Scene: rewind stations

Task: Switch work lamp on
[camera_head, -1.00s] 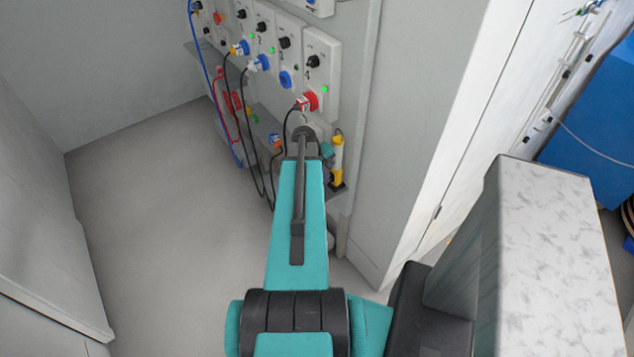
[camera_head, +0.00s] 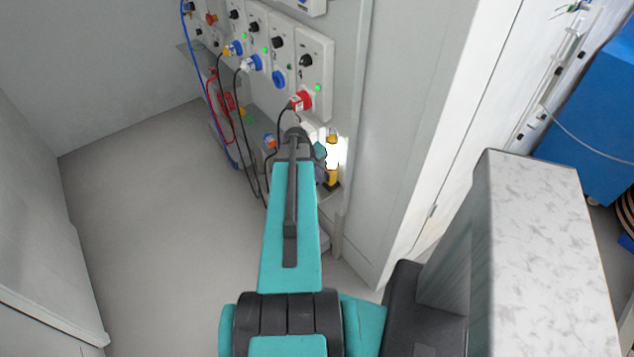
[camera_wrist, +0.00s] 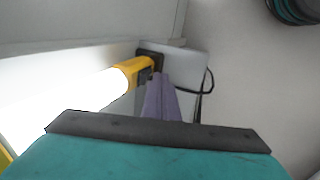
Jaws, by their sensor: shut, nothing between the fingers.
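The work lamp (camera_head: 332,177) is yellow and stands upright on the end of a low shelf by the wall panel. Its tube glows bright white. In the wrist view the lamp's yellow lower part (camera_wrist: 134,70) and dark base show, with the lit tube (camera_wrist: 75,105) to the left. My gripper (camera_wrist: 160,84) is shut with nothing between its fingers. Its tips are close to the lamp's lower part near the dark base; I cannot tell whether they touch it. In the head view my arm mostly hides the gripper.
A wall panel carries several socket boxes with knobs, green lights and plugs, such as a red plug (camera_head: 301,100). Black, red and blue cables hang below. A grey cabinet side stands right of the lamp. The floor (camera_head: 150,220) at left is clear.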

